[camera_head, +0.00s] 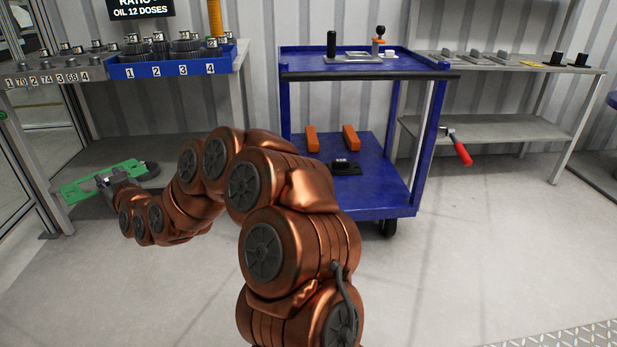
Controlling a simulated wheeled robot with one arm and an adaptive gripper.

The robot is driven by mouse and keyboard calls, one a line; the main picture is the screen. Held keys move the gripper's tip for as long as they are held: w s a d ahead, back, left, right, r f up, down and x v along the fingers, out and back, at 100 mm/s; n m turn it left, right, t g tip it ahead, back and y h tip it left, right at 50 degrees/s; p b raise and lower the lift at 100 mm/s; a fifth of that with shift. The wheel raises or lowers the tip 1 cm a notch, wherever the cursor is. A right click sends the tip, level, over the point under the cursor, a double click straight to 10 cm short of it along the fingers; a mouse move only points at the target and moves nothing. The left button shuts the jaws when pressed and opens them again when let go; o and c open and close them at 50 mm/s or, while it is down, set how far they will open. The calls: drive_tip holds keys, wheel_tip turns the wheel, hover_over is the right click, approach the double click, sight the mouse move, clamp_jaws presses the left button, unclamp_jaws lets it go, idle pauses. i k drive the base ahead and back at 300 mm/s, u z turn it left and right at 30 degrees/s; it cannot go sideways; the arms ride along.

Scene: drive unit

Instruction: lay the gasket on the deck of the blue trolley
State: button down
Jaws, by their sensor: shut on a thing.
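The gasket appears to be the flat green piece (84,188) at the left of the head view. My gripper (108,181) is shut on it and holds it in the air, left of the trolley and in front of the left bench. The gripper covers the middle of the piece. A dark round part shows at its right end; I cannot tell whether it belongs to it. The blue trolley (430,128) stands at centre right, apart from the gripper. Its upper deck (305,62) carries a plate with upright handles. My arm hides part of its lower deck (385,185).
Two orange blocks (351,138) and a black item (346,167) lie on the lower deck. A blue numbered rack (170,71) sits on the left bench. A red-handled tool (462,152) hangs at the right bench (500,128). The floor in front is clear.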

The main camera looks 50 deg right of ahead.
sight(348, 192)
drive_tip(key=z, duration=1.3)
drive_tip(key=i, duration=1)
